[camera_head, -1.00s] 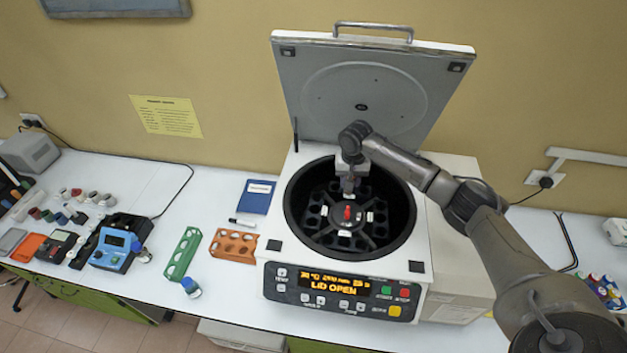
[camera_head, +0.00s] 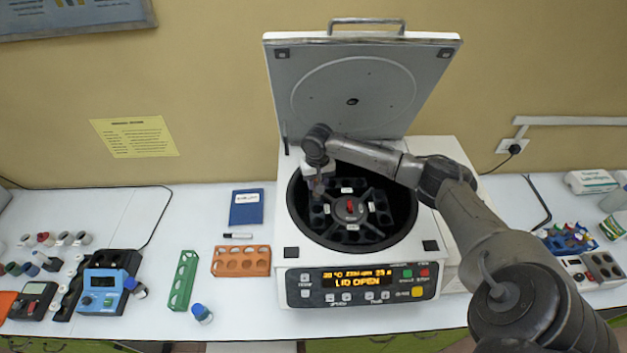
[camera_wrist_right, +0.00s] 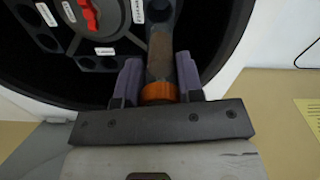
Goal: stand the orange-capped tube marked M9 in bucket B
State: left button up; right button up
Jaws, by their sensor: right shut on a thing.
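The orange-capped tube (camera_wrist_right: 159,92) is between the fingers of my right gripper (camera_wrist_right: 157,82) in the right wrist view. Its brownish body points away from the gripper, towards the rotor; any M9 mark cannot be read. In the head view my right gripper (camera_head: 318,192) is over the left side of the open centrifuge bowl. The rotor (camera_head: 350,207) has a red centre knob and several dark buckets with white labels, too small to read, so I cannot tell which is bucket B. A bucket with holes (camera_wrist_right: 158,10) lies beyond the tube. My left gripper is not in view.
The centrifuge lid (camera_head: 355,90) stands open; the display (camera_head: 357,278) reads LID OPEN. An orange rack (camera_head: 241,261), a green rack (camera_head: 183,281) and a blue-capped vial (camera_head: 202,313) stand left of it. The bowl rim (camera_head: 300,238) surrounds the rotor.

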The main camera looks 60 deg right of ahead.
aim_at(317, 199)
jog(key=shift+s+f, duration=0.1)
jog(key=shift+f, duration=1)
notch_tip(317, 199, down, 3)
jog(key=shift+r+b, duration=0.15)
jog(key=shift+b, duration=0.85)
jog(key=shift+f+b, duration=0.7)
jog(key=shift+b, duration=0.15)
notch_tip(317, 199, down, 3)
jog(key=b, duration=0.4)
jog(key=shift+r, duration=0.15)
jog(key=shift+f, duration=0.9)
jog(key=o, duration=1)
